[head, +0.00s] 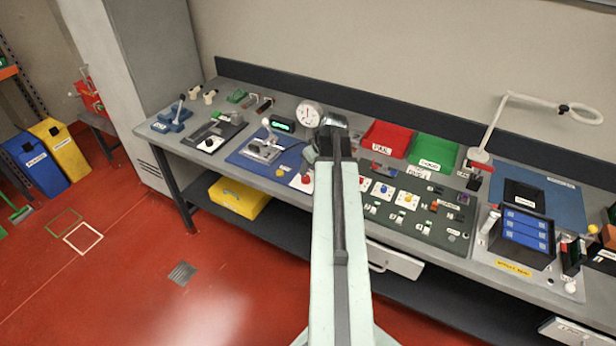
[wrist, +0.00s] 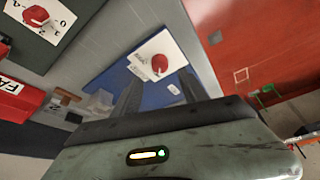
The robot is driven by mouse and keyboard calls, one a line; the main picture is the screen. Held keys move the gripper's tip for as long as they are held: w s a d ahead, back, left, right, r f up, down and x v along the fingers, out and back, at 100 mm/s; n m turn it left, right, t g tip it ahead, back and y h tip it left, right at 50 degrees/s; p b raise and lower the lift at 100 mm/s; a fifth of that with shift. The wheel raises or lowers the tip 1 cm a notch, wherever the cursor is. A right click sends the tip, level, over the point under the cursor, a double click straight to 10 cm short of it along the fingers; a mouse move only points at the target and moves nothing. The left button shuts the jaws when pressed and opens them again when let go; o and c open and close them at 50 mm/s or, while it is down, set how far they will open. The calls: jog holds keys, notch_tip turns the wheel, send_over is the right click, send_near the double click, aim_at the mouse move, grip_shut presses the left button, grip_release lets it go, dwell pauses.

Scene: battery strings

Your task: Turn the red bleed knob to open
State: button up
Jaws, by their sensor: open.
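A red knob (wrist: 159,63) on a white plate sits at the edge of the blue mat in the wrist view. It also shows in the head view as a red knob (head: 305,179) just left of my arm. My gripper (wrist: 160,76) is open and empty. Its two dark fingers point at this knob, which shows between and just beyond their tips. I cannot tell the remaining gap or read the plate's marks. In the head view my arm hides most of the gripper. A second red knob (wrist: 37,14) sits on a lettered white plate on the dark panel.
The blue mat (head: 240,160) also bears a metal clamp fixture (head: 264,150). A round gauge (head: 309,114) stands behind. The dark panel (head: 410,215) with several switches lies to the right. Red (head: 385,138) and green (head: 433,152) trays stand at the back. The red floor in front is clear.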

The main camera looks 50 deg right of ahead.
aim_at(306, 177)
jog(key=b+x, duration=0.5)
jog(key=x, duration=0.2)
jog(key=shift+f+b, duration=0.1)
jog(key=shift+b, duration=0.25)
jog(key=shift+a, duration=0.1)
